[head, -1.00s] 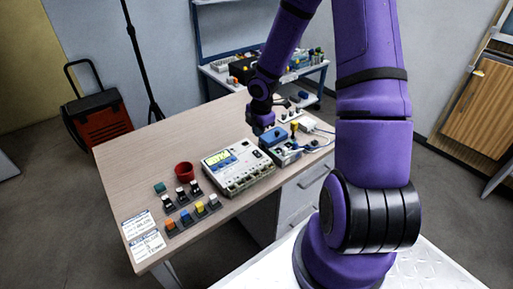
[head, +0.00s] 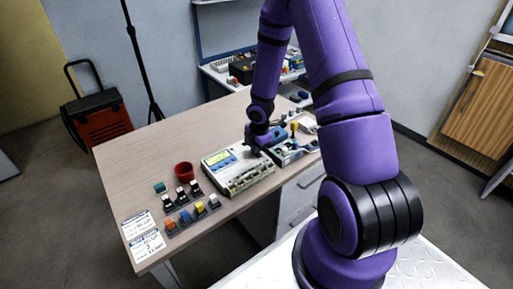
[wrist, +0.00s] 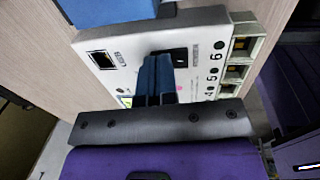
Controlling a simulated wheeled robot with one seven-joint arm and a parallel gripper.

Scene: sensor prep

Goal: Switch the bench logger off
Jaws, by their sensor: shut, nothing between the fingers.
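The bench logger (head: 238,182) is a white box with a lit green-yellow screen (head: 219,157), blue buttons and a row of sockets along its front edge. It lies on the wooden table. My gripper (head: 254,151) is shut and empty, pointing down at the logger's right end. In the wrist view, the blue fingertips (wrist: 156,75) are together over the logger's white top (wrist: 125,58), beside a black rocker switch (wrist: 180,58). The fingers hide part of the switch. I cannot tell whether they touch it. Its position is unclear.
Blue equipment (head: 284,152) stands close right of the logger. The table's back left (head: 150,150) is clear.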

